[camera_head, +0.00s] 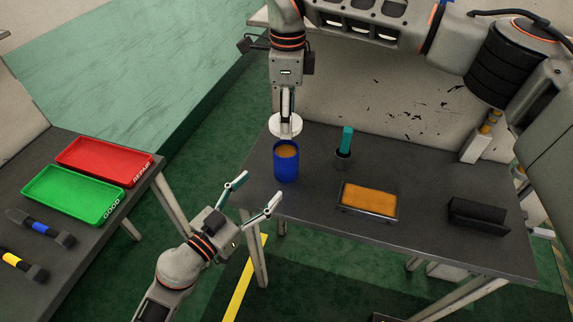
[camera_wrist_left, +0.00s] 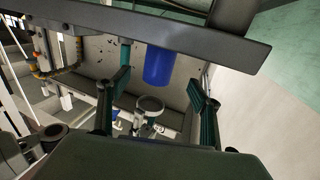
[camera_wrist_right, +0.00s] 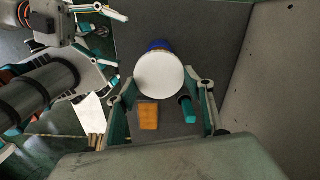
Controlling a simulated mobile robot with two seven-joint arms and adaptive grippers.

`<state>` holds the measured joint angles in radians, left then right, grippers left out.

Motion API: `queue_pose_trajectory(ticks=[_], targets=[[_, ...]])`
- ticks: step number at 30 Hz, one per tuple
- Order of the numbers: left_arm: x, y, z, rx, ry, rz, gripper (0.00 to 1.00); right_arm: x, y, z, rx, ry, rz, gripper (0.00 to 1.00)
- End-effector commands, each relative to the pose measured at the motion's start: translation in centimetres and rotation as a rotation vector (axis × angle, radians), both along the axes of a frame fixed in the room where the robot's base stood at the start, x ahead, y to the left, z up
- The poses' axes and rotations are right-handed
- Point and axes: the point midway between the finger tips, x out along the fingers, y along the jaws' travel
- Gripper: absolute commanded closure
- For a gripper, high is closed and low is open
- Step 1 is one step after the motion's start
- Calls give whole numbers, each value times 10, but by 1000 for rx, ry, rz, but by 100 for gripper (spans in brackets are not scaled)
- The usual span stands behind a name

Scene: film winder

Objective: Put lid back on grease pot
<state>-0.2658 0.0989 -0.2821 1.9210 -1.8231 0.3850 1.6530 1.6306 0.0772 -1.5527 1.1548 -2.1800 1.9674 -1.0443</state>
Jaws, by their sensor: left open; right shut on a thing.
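The blue grease pot (camera_head: 286,165) stands upright and uncovered near the dark table's left end, with orange-brown grease visible inside. My right gripper (camera_head: 287,114) comes from above, shut on the white round lid (camera_head: 285,125), which is above the pot and apart from it. In the right wrist view the lid (camera_wrist_right: 159,75) covers most of the pot (camera_wrist_right: 159,44). My left gripper (camera_head: 262,186) is open and empty, in front of the pot and lower left of it. The left wrist view is upside down and shows the pot (camera_wrist_left: 159,68) and the lid's underside (camera_wrist_left: 150,103).
On the table (camera_head: 420,225), a teal-handled tool (camera_head: 347,138) stands in a dark holder, beside an orange-filled tray (camera_head: 369,201) and a black holder (camera_head: 478,215). Red (camera_head: 104,163) and green (camera_head: 73,193) trays lie on another table at left, with a floor gap between.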

Motion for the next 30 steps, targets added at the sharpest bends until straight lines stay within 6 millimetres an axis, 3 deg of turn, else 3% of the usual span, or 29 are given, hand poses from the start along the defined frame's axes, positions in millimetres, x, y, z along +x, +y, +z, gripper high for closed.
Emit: queue_pose_trajectory(ticks=[18, 30], targets=[[79, -57, 1, -1, -1, -1, 36, 0, 0, 0, 0, 0, -1, 59], [93, -67, 0, -1, 1, 0, 36, 0, 0, 0, 0, 0, -1, 59]])
